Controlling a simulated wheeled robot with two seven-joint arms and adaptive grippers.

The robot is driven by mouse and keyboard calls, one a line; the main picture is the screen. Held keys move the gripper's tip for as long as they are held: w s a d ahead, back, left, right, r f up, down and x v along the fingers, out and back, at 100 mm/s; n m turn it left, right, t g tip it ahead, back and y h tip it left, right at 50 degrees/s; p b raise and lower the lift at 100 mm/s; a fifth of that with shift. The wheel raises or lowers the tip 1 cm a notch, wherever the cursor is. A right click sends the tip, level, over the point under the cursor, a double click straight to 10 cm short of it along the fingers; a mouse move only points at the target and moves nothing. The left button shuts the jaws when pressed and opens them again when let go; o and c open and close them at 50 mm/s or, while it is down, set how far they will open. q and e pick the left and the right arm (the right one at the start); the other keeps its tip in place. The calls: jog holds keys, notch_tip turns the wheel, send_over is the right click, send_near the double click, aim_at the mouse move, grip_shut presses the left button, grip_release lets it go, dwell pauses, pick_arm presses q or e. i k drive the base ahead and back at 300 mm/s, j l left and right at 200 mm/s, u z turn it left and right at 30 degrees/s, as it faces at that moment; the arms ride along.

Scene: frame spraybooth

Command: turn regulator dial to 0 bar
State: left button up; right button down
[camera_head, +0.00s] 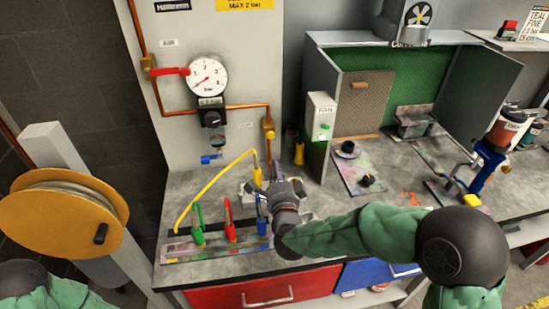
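The pressure regulator hangs on the grey back panel, left of centre. Its round white gauge (207,77) has a red needle that seems to point to the lower left; the exact reading is too small to tell. A small display (210,102) sits under the gauge, its figures hard to read. Below that is the black regulator dial (211,119), with nothing touching it. My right gripper (262,183) is over the bench, below and right of the dial and well apart from it. Its fingers are small and partly hidden. My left gripper is out of view; only part of that arm shows at lower left.
A yellow hose (215,176) arches over the bench beside my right gripper. Green (198,225), red (230,221) and blue (262,217) handled items stand in a rack. A red-handled valve (170,71) is left of the gauge; a blue-handled one (210,159) is below the regulator.

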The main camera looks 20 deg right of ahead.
aim_at(212, 120)
jog(key=k+j, duration=0.2)
jog(key=k, duration=0.3)
jog(key=k+j, duration=0.25)
jog(key=k, duration=0.2)
